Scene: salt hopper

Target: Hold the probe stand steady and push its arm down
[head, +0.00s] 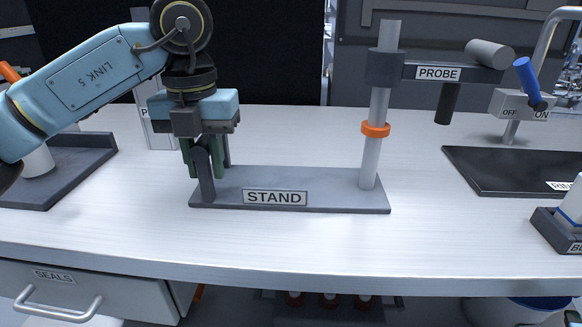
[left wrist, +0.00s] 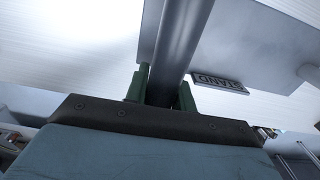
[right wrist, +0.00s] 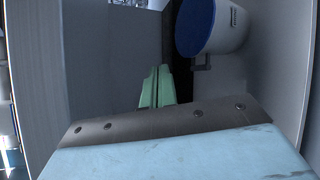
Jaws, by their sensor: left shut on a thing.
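The probe stand has a flat grey base (head: 330,190) marked STAND, with an upright grey rod (head: 378,150) at its right end. An orange collar (head: 375,129) sits partway up the rod. Above it, a dark arm marked PROBE (head: 438,73) reaches right, with a grey cylindrical grip (head: 490,53) on its end and a dark probe (head: 447,104) hanging below. My left gripper (head: 205,158) is shut on the grey handle (head: 204,178) at the base's left end; the left wrist view shows the handle (left wrist: 180,45) between green fingers. My right gripper (right wrist: 157,75) is shut and empty, outside the head view.
A black mat (head: 500,175) and a faucet with a blue lever (head: 527,78) are at the right. A small dark holder (head: 555,235) stands at the right front. A tray (head: 80,165) is at the left. A blue-topped bin (right wrist: 205,25) is near my right gripper.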

